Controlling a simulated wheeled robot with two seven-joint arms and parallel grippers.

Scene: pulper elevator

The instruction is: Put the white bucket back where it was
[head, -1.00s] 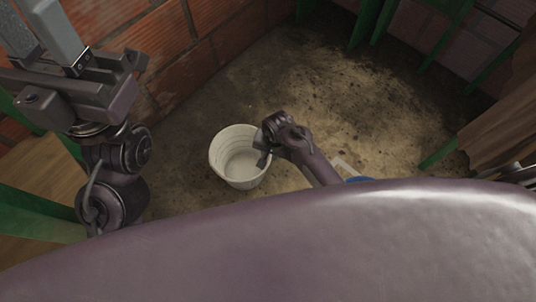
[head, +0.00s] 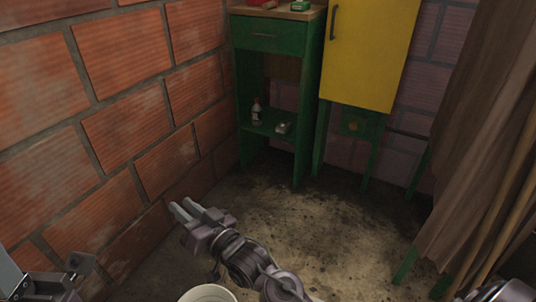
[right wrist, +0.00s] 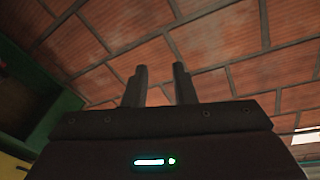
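The white bucket (head: 207,293) shows only as its upper rim at the bottom edge of the head view; the rest is cut off. My right gripper (head: 182,207) is beyond the bucket, apart from it, pointing toward the brick wall. In the right wrist view its two dark fingers (right wrist: 160,72) stand apart with nothing between them. My left gripper (head: 12,278) is only partly in view at the lower left corner, and its opening cannot be judged.
A brick wall (head: 130,140) runs along the left. A green cabinet (head: 268,38) with a bottle (head: 256,112) and a yellow cabinet door (head: 368,50) stand at the back. The dirty floor (head: 330,235) between is clear.

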